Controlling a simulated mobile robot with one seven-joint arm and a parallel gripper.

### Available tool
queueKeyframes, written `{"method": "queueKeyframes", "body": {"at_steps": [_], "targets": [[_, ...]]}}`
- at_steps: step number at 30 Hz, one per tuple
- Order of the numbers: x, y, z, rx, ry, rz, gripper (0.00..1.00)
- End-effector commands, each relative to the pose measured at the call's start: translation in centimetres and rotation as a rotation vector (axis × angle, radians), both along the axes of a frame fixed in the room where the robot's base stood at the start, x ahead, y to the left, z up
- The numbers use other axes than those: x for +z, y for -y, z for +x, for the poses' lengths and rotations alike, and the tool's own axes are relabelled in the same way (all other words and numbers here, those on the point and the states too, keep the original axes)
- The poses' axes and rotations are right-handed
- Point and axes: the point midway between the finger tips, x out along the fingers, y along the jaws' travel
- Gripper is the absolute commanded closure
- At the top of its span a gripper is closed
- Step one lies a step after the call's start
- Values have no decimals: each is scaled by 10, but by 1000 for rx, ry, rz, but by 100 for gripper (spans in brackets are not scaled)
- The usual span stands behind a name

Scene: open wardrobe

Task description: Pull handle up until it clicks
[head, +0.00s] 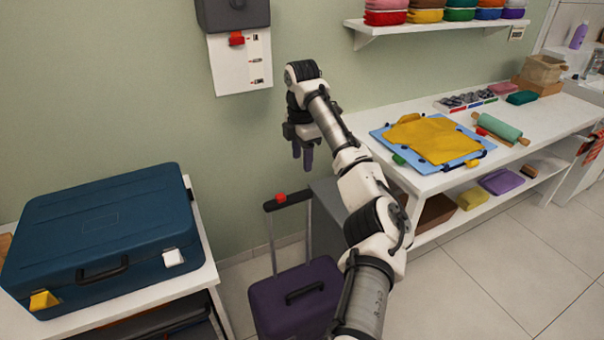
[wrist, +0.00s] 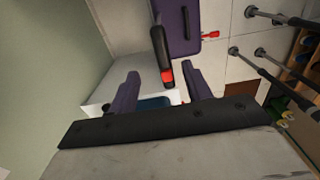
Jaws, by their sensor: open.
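A purple suitcase (head: 296,298) stands upright on the floor in the head view. Its pull handle (head: 296,199) is a dark bar with a red button (head: 281,197) on two thin grey poles, raised above the case. My gripper (head: 302,160) is above the bar, fingers pointing down, apart from it. In the wrist view, the open purple-grey fingers (wrist: 163,76) have the handle's black bar (wrist: 158,46) and red end (wrist: 167,76) in line with the gap between them. Nothing is held. The suitcase body (wrist: 180,30) shows beyond the bar.
A blue case (head: 105,235) lies on a white stand at the left. A white bench (head: 400,170) with a yellow cloth (head: 432,138) is at the right. A grey box (head: 328,200) stands behind the handle. A wall unit (head: 240,65) hangs above. Floor at the right is clear.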

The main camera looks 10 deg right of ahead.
Motion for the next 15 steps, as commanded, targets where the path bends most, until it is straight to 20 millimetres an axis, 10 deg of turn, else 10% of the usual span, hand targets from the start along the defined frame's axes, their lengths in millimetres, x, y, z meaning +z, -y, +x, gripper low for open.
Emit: {"method": "queueKeyframes", "body": {"at_steps": [15], "targets": [[32, 0, 0, -2, -1, 1, 51]]}}
